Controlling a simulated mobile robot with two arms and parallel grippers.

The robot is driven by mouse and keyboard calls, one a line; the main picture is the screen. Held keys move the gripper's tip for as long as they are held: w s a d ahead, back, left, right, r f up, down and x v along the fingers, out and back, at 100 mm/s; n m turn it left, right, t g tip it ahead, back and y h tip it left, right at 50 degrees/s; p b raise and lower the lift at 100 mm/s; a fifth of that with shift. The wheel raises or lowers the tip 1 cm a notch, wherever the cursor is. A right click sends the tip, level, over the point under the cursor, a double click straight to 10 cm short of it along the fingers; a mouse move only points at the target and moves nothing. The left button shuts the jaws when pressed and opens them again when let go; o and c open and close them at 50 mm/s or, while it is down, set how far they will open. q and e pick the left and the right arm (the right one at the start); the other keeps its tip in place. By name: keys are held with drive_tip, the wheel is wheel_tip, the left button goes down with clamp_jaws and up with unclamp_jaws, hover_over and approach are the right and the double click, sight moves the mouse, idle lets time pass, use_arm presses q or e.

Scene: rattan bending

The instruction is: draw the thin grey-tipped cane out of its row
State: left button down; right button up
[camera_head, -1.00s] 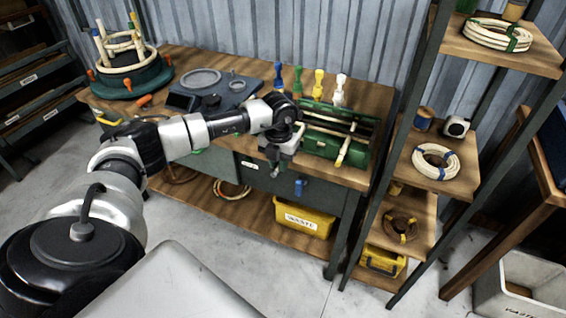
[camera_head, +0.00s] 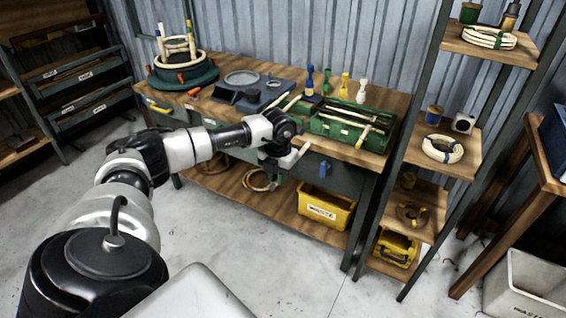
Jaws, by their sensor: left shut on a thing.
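The green rack (camera_head: 325,131) with pale canes lying in it stands on the right part of the bench. One cane in it (camera_head: 363,137) has a yellowish end. My left gripper (camera_head: 274,174) is at the bench's front edge, left of and in front of the rack. It is shut on a thin pale cane, mostly hidden by the gripper; a pale length (camera_head: 303,151) shows just right of the jaws. I cannot make out a grey tip. My right gripper is out of view.
Blue, green, yellow and white bottle-like pieces (camera_head: 344,86) stand behind the rack. A round green form (camera_head: 182,79) with upright canes is at the bench's left. A yellow bin (camera_head: 325,210) sits on the low shelf. Wooden shelving (camera_head: 447,168) rises close on the right.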

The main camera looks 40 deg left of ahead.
use_arm(q)
drive_tip(key=shift+s+r, duration=0.1)
drive_tip(key=shift+s+p, duration=0.45)
drive_tip(key=shift+s+d+p, duration=0.2)
drive_tip(key=shift+s+p, duration=0.1)
drive_tip(key=shift+s, duration=0.4)
drive_tip(key=s+d+p, duration=0.2)
drive_tip(key=s+d, duration=0.2)
drive_tip(key=s, duration=1.4)
drive_tip(key=shift+s+d+p, duration=0.15)
drive_tip(key=shift+s+p, duration=0.15)
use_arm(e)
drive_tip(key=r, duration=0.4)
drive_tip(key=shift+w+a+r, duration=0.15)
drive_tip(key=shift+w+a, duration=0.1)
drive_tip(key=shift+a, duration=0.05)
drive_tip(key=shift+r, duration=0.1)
use_arm(q)
wheel_tip(320, 180, up, 7)
drive_tip(key=p, duration=0.4)
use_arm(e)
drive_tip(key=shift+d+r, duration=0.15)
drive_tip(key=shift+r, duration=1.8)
